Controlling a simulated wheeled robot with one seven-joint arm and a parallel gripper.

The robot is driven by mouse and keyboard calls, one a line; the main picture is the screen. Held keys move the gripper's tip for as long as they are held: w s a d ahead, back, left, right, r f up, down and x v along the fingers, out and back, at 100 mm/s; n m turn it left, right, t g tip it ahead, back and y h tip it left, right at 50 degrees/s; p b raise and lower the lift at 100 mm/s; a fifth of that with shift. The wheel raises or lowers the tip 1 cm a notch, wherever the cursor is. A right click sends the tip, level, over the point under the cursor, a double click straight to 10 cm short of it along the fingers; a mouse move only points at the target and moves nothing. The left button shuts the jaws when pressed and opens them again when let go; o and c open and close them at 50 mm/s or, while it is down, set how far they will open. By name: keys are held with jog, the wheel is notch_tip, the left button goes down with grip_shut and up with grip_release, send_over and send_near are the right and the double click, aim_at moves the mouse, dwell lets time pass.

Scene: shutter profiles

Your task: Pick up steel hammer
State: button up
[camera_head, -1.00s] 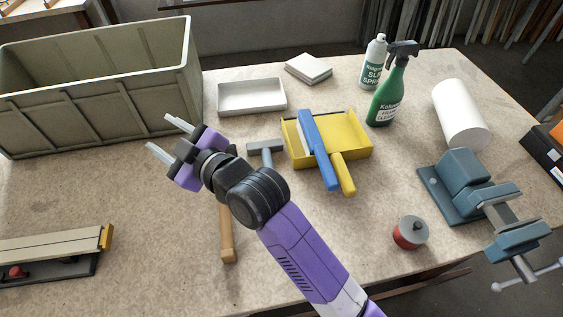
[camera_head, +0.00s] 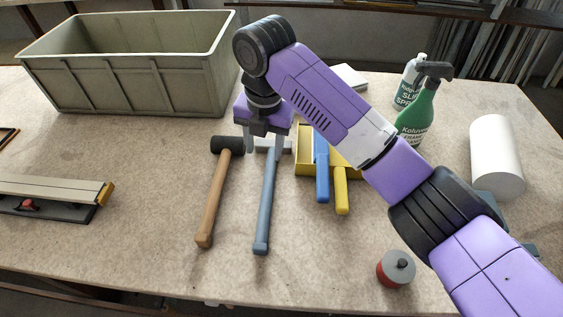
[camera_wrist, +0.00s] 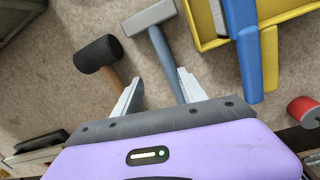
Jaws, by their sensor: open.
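The steel hammer (camera_head: 266,200) lies on the workbench, its blue-grey handle toward the front edge and its grey head toward the back, partly hidden by my gripper in the head view. In the wrist view the hammer's steel head (camera_wrist: 149,17) shows fully, and its handle runs down between my fingers. My gripper (camera_head: 264,142) is open and points down over the hammer near its head. In the wrist view my gripper's fingertips (camera_wrist: 159,78) are apart, with nothing held. I cannot tell the exact height above the handle.
A mallet with black head and wooden handle (camera_head: 213,200) lies close left of the hammer. A yellow dustpan (camera_head: 305,162) with a blue brush (camera_head: 322,180) lies close right. A large grey-green crate (camera_head: 130,85) stands behind left. A red-and-grey spool (camera_head: 395,270) sits front right.

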aim_at(269, 173)
jog(key=shift+s+d+n+g+h, duration=0.3)
jog(key=shift+s+d+n+g, duration=0.1)
jog(key=shift+s+d+n, duration=0.4)
jog(key=shift+f, duration=0.2)
jog(key=shift+w+a+f+p, duration=0.15)
jog(key=shift+f+p, duration=0.15)
jog(key=shift+f, duration=1.6)
jog(key=shift+w+a+f+p, duration=0.15)
jog(key=shift+f+p, duration=0.1)
jog(key=shift+f, duration=1.6)
jog(key=shift+r, duration=0.1)
grip_shut()
